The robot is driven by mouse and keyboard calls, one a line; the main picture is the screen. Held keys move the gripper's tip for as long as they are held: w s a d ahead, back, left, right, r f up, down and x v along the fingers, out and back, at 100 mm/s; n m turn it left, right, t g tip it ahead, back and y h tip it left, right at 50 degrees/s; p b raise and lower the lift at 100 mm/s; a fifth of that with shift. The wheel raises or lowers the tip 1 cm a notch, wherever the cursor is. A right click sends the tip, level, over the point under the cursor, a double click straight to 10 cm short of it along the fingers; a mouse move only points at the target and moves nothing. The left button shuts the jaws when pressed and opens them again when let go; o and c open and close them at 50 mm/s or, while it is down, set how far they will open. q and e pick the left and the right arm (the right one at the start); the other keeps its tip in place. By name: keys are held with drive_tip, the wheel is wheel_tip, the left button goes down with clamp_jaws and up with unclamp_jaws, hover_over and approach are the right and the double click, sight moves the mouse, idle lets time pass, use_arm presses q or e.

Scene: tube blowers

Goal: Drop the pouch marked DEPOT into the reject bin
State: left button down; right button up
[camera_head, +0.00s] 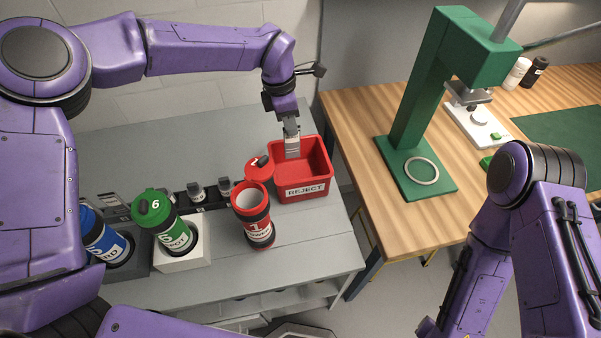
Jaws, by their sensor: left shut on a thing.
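The red reject bin (305,190), labelled REJECT, stands at the right end of the grey bench. My left gripper (292,152) points down over the bin's opening, at its back left part. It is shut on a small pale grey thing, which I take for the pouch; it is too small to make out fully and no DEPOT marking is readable. A red tube (252,213) marked 1 stands open just left of the bin, its red lid (259,168) swung up. My right gripper is out of view; only my right arm shows at lower right.
A green tube (170,225) with lid 6 and label ending POT stands in a white block (185,258). A blue tube (105,240) stands left of it. A wooden table (360,130) with a green press (425,105) is at right.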

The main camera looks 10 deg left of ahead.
use_arm(q)
wheel_tip(320, 180, down, 5)
drive_tip(key=b, duration=0.3)
drive_tip(key=shift+w+f+b, duration=0.1)
drive_tip(key=shift+f+b, duration=0.05)
drive_tip(key=shift+b, duration=0.2)
drive_tip(key=c, duration=1)
unclamp_jaws()
drive_tip(key=shift+r, duration=0.5)
drive_tip(key=r, duration=0.3)
drive_tip(key=a+r+b, duration=0.1)
drive_tip(key=r, duration=0.1)
drive_tip(key=r+b, duration=0.1)
drive_tip(key=r, duration=0.2)
drive_tip(key=shift+s+a+r, duration=0.15)
drive_tip(key=shift+s+r, duration=0.15)
drive_tip(key=shift+r, duration=0.05)
drive_tip(key=shift+a+r, duration=0.1)
drive_tip(key=shift+r, duration=0.4)
